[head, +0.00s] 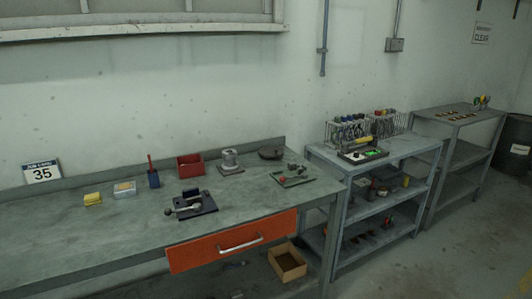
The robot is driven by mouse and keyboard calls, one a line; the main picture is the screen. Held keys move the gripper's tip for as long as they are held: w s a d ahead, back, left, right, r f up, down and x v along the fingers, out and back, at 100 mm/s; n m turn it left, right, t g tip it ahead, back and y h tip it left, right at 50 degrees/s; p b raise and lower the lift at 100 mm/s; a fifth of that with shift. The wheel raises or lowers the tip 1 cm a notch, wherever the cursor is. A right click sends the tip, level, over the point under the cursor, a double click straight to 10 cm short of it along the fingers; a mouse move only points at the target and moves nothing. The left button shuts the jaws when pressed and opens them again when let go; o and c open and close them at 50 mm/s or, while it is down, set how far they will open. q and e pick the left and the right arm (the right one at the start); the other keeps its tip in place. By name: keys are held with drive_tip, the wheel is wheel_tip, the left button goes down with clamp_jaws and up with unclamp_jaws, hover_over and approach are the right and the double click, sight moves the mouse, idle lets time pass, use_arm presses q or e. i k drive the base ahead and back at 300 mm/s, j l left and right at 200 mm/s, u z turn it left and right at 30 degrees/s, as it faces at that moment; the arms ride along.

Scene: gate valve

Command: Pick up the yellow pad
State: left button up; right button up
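The yellow pad (93,199) is a small yellow block lying on the grey-green workbench (110,240), toward its back left. It stands apart from the things around it, with a small pale box (124,189) to its right. Nothing covers it. Neither of my grippers shows in the head view.
A job card marked 35 (42,172) stands behind the pad. Rightward on the bench are a blue holder (153,179), red bin (190,165), dark clamp-like fixture (190,205) and green tray (292,177). An orange drawer (232,241) fronts the bench. Shelving (345,215) stands right.

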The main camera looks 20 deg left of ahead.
sight(94, 198)
drive_tip(key=u, duration=2)
